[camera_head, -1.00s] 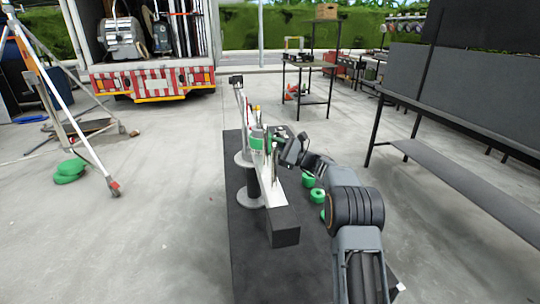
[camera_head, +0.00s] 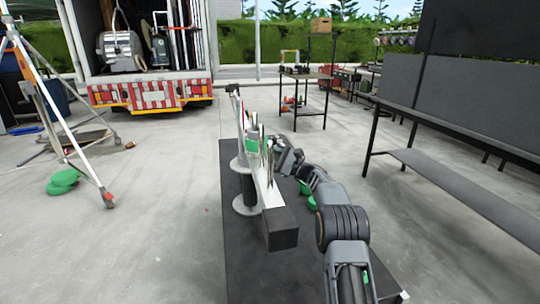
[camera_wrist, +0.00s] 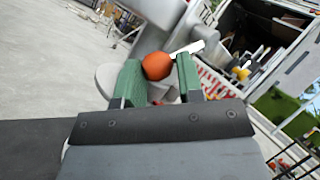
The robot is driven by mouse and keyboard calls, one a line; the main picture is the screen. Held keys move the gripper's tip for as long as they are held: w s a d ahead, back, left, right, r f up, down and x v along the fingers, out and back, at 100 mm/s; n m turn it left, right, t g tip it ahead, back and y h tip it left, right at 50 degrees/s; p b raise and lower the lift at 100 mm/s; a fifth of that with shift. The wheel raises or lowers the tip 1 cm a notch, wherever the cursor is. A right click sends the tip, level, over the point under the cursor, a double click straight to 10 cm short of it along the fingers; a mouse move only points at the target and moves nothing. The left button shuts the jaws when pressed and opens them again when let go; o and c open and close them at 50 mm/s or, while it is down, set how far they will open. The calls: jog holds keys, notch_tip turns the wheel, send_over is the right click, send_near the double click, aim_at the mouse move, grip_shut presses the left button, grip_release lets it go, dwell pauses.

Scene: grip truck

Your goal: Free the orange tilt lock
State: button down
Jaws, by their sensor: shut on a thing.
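The orange tilt lock (camera_wrist: 157,66) shows in the wrist view as a round orange knob. It sits between the tips of the two green fingers of my gripper (camera_wrist: 157,80), which is shut on it. Behind the knob is the grey and white body of the rig (camera_wrist: 152,32). In the head view the rig (camera_head: 264,185) is a long white arm with a black block at its near end, on a grey stand. My gripper (camera_head: 272,152) is at the rig's right side there, and the knob is hidden.
The rig stands on a dark mat (camera_head: 240,268). A grey bench (camera_head: 450,180) is at the right, a tripod (camera_head: 75,130) at the left, a truck (camera_head: 150,60) behind. Open concrete lies between.

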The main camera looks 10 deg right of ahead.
jog(key=shift+a+r, duration=0.1)
jog(key=shift+r, duration=0.3)
jog(key=c, duration=1.1)
grip_release()
jog(key=shift+w, duration=0.1)
jog(key=o, duration=0.4)
jog(key=shift+f, duration=0.2)
jog(key=shift+f, duration=0.15)
jog(key=p+v, duration=0.1)
jog(key=v, duration=1.2)
jog(key=shift+d+f, duration=0.15)
jog(key=shift+d, duration=0.25)
